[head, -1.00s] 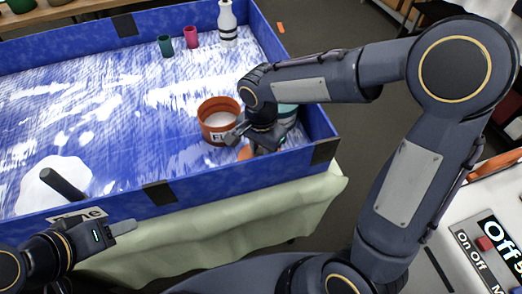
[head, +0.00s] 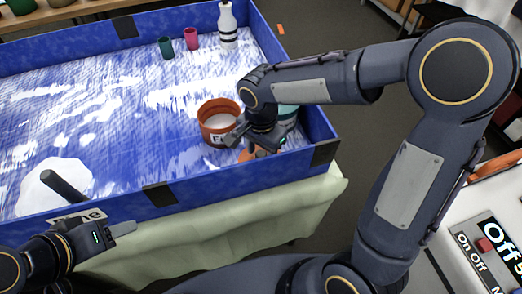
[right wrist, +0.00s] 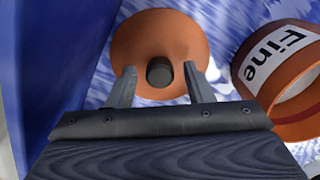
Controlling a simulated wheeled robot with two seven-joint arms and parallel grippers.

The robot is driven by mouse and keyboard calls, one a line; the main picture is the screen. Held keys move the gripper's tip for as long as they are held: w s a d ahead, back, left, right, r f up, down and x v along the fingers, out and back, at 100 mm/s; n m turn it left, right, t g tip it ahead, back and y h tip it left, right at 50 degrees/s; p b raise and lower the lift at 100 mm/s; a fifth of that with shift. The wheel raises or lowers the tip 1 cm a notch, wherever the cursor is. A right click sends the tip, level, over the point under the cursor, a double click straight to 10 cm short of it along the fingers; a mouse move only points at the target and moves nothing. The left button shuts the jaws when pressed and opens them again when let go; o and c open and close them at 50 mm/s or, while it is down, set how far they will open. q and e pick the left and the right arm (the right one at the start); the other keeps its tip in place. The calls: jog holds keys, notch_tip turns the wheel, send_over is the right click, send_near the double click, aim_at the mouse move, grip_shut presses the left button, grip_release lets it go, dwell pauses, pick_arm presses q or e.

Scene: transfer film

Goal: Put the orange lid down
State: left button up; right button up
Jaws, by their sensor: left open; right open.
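The orange lid (right wrist: 160,40) lies on the floor of the blue tray, with its dark round knob (right wrist: 159,71) facing up. My right gripper (right wrist: 160,76) is open, with one finger on each side of the knob and a gap on both sides. In the head view the lid (head: 244,156) is mostly hidden by my right gripper (head: 248,146). An orange container labelled "Fine" (right wrist: 285,70) stands beside the lid. In the head view this container (head: 219,108) is open, with white material inside. My left gripper (head: 122,229) is open and empty outside the tray's front wall.
The blue tray's front wall (head: 205,184) is close to the lid. A teal-topped container (head: 287,110) stands behind my right gripper, partly hidden. A white mound with a dark handle (head: 65,185) is at left. Green and pink cups and a white bottle (head: 228,25) stand at the back.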

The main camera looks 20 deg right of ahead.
aim_at(261, 154)
notch_tip(261, 154, up, 12)
jog(key=p, duration=0.2)
jog(key=s+d+n, duration=0.1)
jog(key=s+d, duration=0.1)
jog(key=s+d+n+t+y, duration=0.1)
jog(key=s+d, duration=0.1)
jog(key=s+d+n+y, duration=0.1)
jog(key=s+d, duration=0.1)
jog(key=s, duration=0.1)
jog(key=shift+d+r+t, duration=0.3)
jog(key=shift+d+r, duration=0.1)
jog(key=s+d+f+n+t+y, duration=0.1)
jog(key=s+d+f+n+t, duration=0.1)
jog(key=s, duration=0.7)
jog(key=shift+s+d+f+n+t+y, duration=0.2)
jog(key=shift+f+n+t+y, duration=0.25)
jog(key=shift+n+t, duration=1)
jog(key=shift+n+g, duration=0.45)
